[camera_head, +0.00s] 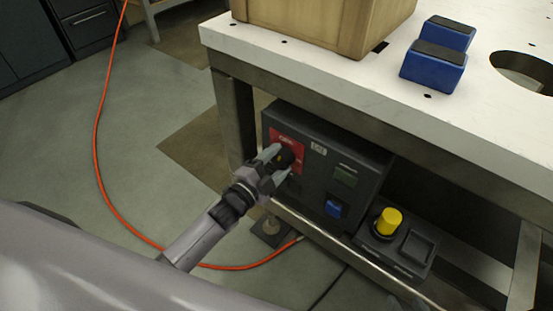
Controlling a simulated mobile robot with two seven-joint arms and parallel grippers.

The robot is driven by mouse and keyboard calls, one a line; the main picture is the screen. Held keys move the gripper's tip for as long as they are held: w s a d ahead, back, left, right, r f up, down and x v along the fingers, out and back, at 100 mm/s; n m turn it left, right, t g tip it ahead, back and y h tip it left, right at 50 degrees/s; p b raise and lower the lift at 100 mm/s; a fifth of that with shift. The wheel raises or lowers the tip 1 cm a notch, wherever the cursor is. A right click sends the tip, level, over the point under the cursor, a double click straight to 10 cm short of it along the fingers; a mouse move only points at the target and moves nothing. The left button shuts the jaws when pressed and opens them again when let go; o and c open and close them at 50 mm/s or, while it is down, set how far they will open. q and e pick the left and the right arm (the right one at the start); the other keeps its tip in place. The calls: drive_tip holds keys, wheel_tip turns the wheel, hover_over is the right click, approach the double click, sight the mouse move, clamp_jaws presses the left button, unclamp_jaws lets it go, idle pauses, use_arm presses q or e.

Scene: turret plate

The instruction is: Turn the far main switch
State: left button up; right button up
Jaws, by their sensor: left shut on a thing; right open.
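A dark grey control box (372,164) sits under the white table on a lower frame rail. At its left end is a red plate (280,139) with the dark main switch (290,156) on it. My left gripper (283,158) reaches in from the lower left and is shut on the main switch. Its fingers hide part of the switch, so I cannot tell its turn angle. My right gripper is not in view.
The white table top (330,75) overhangs the box and bears a wooden crate (330,20) and two blue blocks (433,67). A yellow button (388,221) stands right of the box. An orange cable (97,150) crosses the floor at left.

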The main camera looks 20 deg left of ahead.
use_arm(q)
drive_tip(key=shift+n+p, duration=0.35)
drive_tip(key=shift+n, duration=1.25)
drive_tip(key=o, duration=1.1)
drive_tip(key=shift+c, duration=0.2)
drive_tip(key=p+v, duration=0.1)
drive_tip(key=v, duration=0.6)
drive_tip(key=shift+s+r+n, duration=0.1)
drive_tip(key=shift+s+n, duration=0.05)
drive_tip(key=shift+n, duration=0.15)
